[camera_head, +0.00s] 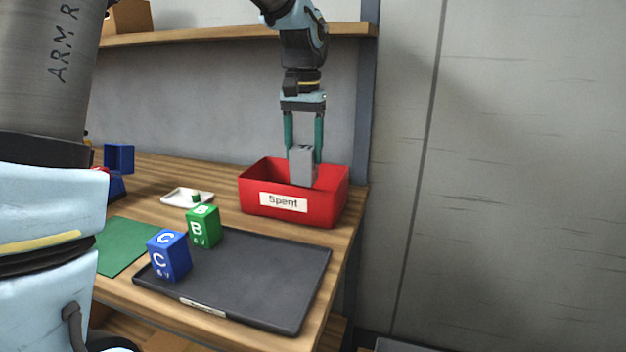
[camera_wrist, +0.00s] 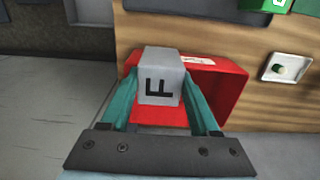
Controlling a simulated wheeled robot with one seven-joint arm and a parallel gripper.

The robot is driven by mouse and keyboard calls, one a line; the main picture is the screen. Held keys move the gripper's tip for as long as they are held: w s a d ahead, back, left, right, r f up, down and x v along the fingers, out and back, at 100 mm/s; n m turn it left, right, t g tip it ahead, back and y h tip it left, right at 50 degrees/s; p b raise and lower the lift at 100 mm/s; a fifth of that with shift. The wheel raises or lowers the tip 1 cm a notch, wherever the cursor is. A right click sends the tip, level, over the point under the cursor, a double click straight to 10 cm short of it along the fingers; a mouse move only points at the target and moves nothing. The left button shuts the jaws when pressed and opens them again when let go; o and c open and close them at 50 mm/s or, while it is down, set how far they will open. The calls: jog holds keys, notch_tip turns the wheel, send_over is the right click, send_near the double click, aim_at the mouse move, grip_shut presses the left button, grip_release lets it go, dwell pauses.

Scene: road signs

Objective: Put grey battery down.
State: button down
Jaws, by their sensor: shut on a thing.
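The grey battery (camera_head: 302,166) is a grey block held upright between the teal fingers of my gripper (camera_head: 304,150). The red bin (camera_wrist: 228,90) also shows below the battery in the wrist view.
A dark tray (camera_head: 260,280) holds a blue block marked C (camera_head: 170,257) and a green block marked B (camera_head: 204,228). A small white dish (camera_head: 176,197) with a green-topped item lies left of the bin. A shelf (camera_head: 200,38) runs behind. The table's right edge is close to the bin.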

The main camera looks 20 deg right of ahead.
jog(key=w+d+p, duration=0.2)
jog(key=w+d, duration=0.2)
jog(key=w, duration=0.1)
jog(key=f, duration=0.3)
jog(key=f+p, duration=0.1)
jog(key=f, duration=0.3)
jog(key=f+p, duration=0.1)
jog(key=f, duration=0.2)
jog(key=shift+s+f, duration=0.15)
jog(key=shift+s, duration=0.2)
jog(key=shift+w+d+f+p, duration=0.15)
jog(key=shift+d+f+p, duration=0.05)
jog(key=shift+f+p, duration=0.3)
jog(key=shift+f, duration=0.1)
jog(key=shift+f, duration=0.1)
jog(key=shift+f, duration=0.1)
jog(key=shift+c, duration=0.6)
grip_release()
